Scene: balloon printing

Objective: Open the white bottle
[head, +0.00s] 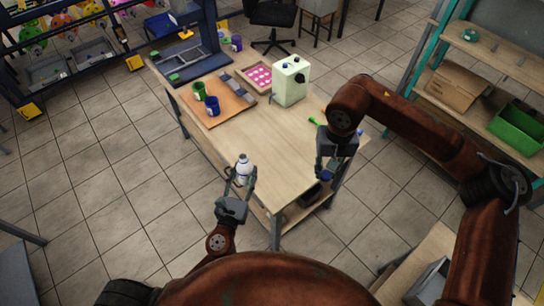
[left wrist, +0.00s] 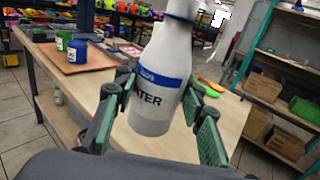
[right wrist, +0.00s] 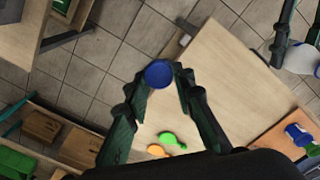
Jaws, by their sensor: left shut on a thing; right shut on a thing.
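The white bottle (head: 243,166) is upright in my left gripper (head: 241,180), above the near left part of the table. In the left wrist view, the bottle (left wrist: 160,88) has a blue band and dark lettering, with the fingers (left wrist: 160,105) on both sides. Its top is cut off there. My right gripper (head: 326,172) is apart from the bottle, to its right near the table's right edge. It is shut on a round blue cap (right wrist: 158,74), which shows between its fingertips (right wrist: 158,84). Part of the bottle (right wrist: 300,58) also shows in the right wrist view.
The table (head: 250,130) has clear room in its middle. At its far side are a brown board (head: 222,112) with green and blue cups, a pink-dotted tray (head: 246,80) and a pale green machine (head: 290,82). Green and orange spoon-like items (right wrist: 170,138) lie near the right edge.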

